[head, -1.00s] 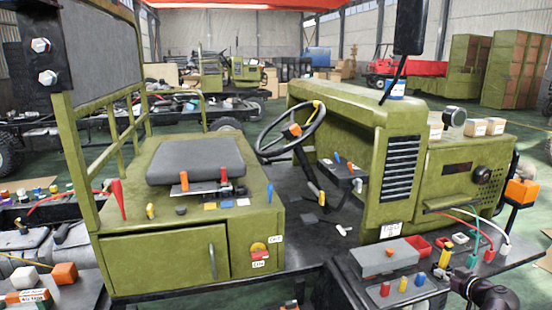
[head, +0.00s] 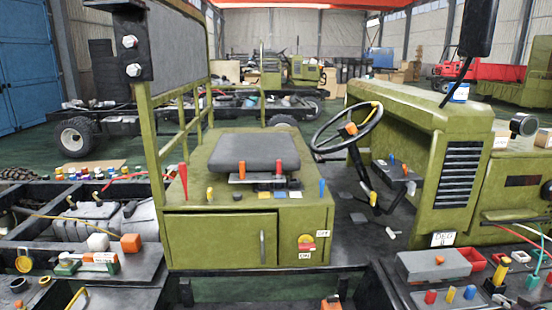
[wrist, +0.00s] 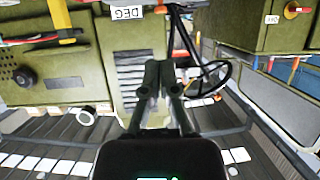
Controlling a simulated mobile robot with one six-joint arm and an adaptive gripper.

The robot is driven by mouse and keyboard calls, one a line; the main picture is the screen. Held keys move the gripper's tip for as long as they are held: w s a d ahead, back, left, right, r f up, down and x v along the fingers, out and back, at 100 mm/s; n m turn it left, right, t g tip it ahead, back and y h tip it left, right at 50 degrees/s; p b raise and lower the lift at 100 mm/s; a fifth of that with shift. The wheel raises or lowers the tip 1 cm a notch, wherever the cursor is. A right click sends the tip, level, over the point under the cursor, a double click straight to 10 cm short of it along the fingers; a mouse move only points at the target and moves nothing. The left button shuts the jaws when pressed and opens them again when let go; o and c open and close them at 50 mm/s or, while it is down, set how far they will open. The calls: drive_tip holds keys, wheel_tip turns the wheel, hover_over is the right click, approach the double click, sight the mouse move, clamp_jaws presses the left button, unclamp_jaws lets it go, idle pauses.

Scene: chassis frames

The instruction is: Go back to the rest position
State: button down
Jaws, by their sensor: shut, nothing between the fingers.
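My gripper (wrist: 158,76) shows in the wrist view, with its two dark fingers side by side and together at the middle of the picture. Nothing is held between them. The fingers point towards the green vehicle body, which appears upside down there, with its louvred grille (wrist: 131,68) behind them. I cannot tell the distance to it. In the head view my gripper cannot be made out.
The green vehicle has a seat (head: 255,152), a steering wheel (head: 347,127) and a cabinet door (head: 220,241). A grey box (head: 433,265) and small coloured parts sit at the right front. A chassis with loose parts stands left. Green floor shows behind.

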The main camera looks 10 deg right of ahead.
drive_tip(key=w+a+f+n+g+y+b, duration=0.15)
drive_tip(key=w+a+f, duration=0.3)
drive_tip(key=a, duration=0.45)
drive_tip(key=w+a+f+g+y+b, duration=0.2)
drive_tip(key=w+a+f+g, duration=0.15)
drive_tip(key=w+a, duration=0.4)
drive_tip(key=w+a+f+g+y+b, duration=0.1)
drive_tip(key=w+a+f+g+y, duration=0.2)
drive_tip(key=a, duration=0.7)
drive_tip(key=s+a+f+g+h+b, duration=0.1)
drive_tip(key=a+f+g+h+b, duration=0.3)
drive_tip(key=a, duration=0.9)
drive_tip(key=s+a+f+g+h+b, duration=0.1)
drive_tip(key=a+f+g, duration=0.1)
drive_tip(key=a+f, duration=0.8)
drive_tip(key=a+r+p, duration=0.3)
drive_tip(key=r+p, duration=1.2)
drive_tip(key=r, duration=0.4)
drive_tip(key=shift+w+a, duration=0.2)
drive_tip(key=shift+w, duration=0.05)
